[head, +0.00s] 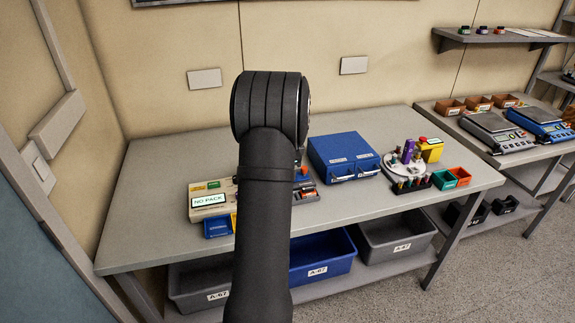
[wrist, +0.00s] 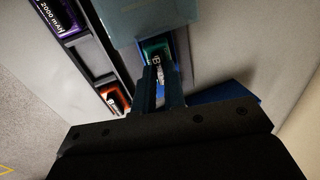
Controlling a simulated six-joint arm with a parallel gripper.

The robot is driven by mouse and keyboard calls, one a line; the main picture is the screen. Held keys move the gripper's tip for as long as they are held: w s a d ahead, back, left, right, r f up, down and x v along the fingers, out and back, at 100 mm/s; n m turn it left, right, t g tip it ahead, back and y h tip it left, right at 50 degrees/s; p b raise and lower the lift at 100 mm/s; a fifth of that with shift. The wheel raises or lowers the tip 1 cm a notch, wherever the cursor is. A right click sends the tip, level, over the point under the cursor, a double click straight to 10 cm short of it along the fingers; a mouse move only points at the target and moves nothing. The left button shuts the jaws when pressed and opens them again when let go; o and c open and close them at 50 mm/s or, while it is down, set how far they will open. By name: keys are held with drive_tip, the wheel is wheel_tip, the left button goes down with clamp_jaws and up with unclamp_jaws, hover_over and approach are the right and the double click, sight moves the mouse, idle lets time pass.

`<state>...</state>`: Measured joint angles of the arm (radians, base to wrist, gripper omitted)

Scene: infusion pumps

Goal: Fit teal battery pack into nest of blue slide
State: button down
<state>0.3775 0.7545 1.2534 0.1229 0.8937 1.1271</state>
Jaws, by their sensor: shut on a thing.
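In the wrist view my gripper (wrist: 161,78) is shut on the teal battery pack (wrist: 156,47), whose top and small label show between and beyond the fingers. In the head view my arm hides the gripper and the pack. The blue slide (head: 218,227) sticks out at the front of a beige pump (head: 208,202) that reads NO PACK. My arm covers the pump's right side. I cannot see the inside of the slide's nest clearly.
A dark rack (wrist: 96,64) beside my gripper holds a purple pack (wrist: 62,14) and an orange pack (wrist: 115,97). A pale blue-grey surface (wrist: 150,15) lies beyond the held pack. A blue cabinet (head: 343,155) stands to the right, near a round carousel (head: 403,165).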

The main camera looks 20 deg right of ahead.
drive_tip(key=shift+f, duration=0.3)
drive_tip(key=c, duration=1.8)
unclamp_jaws()
drive_tip(key=shift+r, duration=0.1)
drive_tip(key=shift+r, duration=1)
drive_tip(key=shift+o, duration=0.2)
drive_tip(key=o, duration=0.5)
